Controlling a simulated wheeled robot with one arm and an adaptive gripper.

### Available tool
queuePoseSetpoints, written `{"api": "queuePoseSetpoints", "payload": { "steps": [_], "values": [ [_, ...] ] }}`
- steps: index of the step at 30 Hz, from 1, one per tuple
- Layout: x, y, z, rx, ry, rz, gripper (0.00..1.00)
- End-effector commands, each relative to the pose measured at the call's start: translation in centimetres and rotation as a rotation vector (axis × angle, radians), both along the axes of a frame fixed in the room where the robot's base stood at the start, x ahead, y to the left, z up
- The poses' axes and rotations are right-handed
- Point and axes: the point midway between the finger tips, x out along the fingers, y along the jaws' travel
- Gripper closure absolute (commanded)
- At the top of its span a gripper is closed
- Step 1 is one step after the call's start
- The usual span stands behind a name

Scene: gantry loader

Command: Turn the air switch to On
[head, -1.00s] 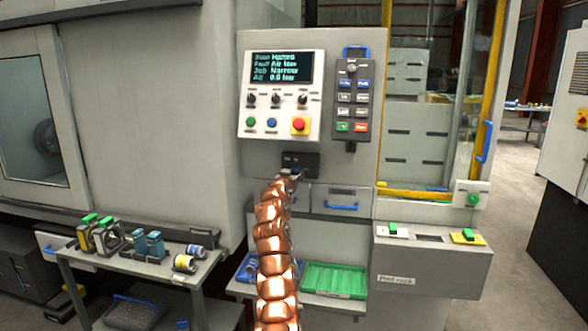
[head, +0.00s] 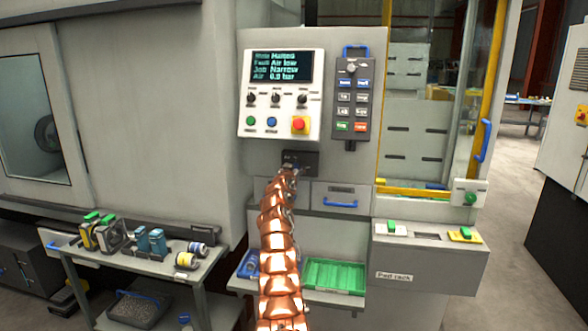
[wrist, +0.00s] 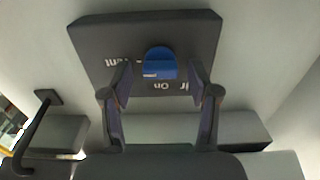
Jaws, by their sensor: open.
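The air switch is a blue knob (wrist: 160,62) on a dark plate (wrist: 90,38), whose lettering appears upside down in the wrist view. "On" can be read just below the knob, and part of "Vent" to its left. A small light mark shows on the knob's lower edge. My gripper (wrist: 160,72) is open, with one finger on each side of the knob and a gap to both. I cannot tell how deep the fingertips reach. In the head view the dark switch plate (head: 306,158) sits below the control panel, and my arm partly hides it.
The control panel (head: 280,92) above has knobs, buttons and a screen reading "Air low". A pendant (head: 351,98) hangs to its right. A drawer with a blue handle (head: 340,204) and a green tray (head: 333,275) lie below. A side table (head: 215,240) stands left.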

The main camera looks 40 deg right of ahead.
Motion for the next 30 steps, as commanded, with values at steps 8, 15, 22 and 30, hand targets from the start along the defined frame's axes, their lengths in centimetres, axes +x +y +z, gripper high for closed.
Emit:
{"api": "queuePoseSetpoints", "payload": {
  "steps": [8, 15, 22, 30],
  "values": [
    [0.01, 0.01, -0.07, 0.000, 0.001, 0.000, 0.48],
    [0.02, 0.01, -0.10, 0.000, 0.001, 0.000, 0.73],
    [0.01, 0.00, -0.12, 0.001, 0.002, 0.000, 0.97],
    [0.02, 0.02, -0.14, -0.011, 0.019, 0.000, 1.00]
  ]
}}
